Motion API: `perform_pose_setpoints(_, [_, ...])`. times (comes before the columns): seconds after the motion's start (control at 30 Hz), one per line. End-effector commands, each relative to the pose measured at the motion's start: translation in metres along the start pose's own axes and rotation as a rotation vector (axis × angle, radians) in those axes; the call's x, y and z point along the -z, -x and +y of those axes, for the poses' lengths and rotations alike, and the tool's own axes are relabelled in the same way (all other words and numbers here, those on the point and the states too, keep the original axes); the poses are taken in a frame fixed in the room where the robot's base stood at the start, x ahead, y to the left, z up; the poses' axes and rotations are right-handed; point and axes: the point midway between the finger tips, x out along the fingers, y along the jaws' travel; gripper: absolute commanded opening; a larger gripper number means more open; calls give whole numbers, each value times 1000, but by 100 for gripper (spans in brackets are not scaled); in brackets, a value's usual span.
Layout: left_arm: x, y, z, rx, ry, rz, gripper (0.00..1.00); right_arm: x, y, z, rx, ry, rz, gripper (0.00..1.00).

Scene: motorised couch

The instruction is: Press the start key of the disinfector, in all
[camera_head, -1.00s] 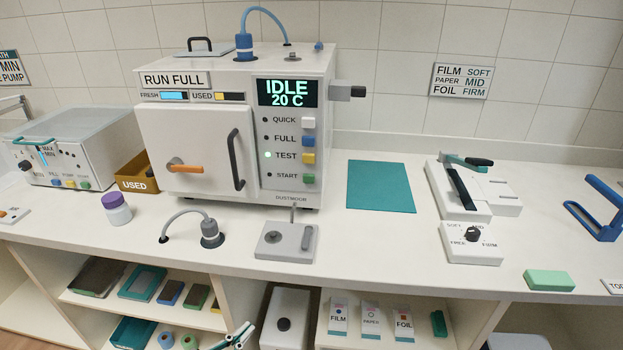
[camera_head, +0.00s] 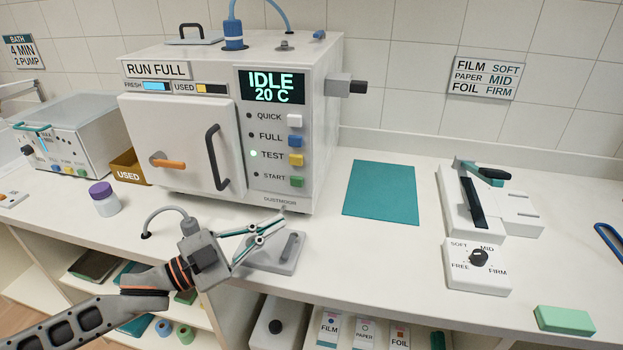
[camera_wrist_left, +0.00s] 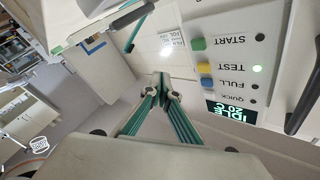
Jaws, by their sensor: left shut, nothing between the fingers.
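The white disinfector (camera_head: 230,120) stands against the wall, its door closed with an orange latch handle (camera_head: 168,162). Its display (camera_head: 271,86) reads IDLE 20 C. The green start key (camera_head: 297,181) is lowest in the key column, under the yellow test key (camera_head: 296,159), blue full key (camera_head: 296,140) and white quick key (camera_head: 295,120). The lamp beside TEST glows green. My left gripper (camera_head: 281,216) is shut and empty, below and in front of the start key, apart from it. The left wrist view shows the start key (camera_wrist_left: 198,44) beyond the fingertips (camera_wrist_left: 161,80). My right gripper is out of view.
A RUN FULL sign (camera_head: 163,69) is on the disinfector. A grey plate device (camera_head: 280,255) sits on the counter below my gripper. A teal mat (camera_head: 381,189) lies to the right, with a white sealer (camera_head: 477,205) beyond it. A purple-capped jar (camera_head: 105,200) stands left.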

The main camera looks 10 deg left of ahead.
Motion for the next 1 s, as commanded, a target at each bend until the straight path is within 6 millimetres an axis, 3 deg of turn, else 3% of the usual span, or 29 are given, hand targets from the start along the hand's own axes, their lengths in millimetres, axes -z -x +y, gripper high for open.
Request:
perform_pose_setpoints(0.63, [7, -3, -7, -13, -20, 21, 0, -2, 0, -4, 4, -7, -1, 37])
perform_pose_setpoints(1.0, [-14, -32, -28, -12, -21, 22, 0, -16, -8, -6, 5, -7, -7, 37])
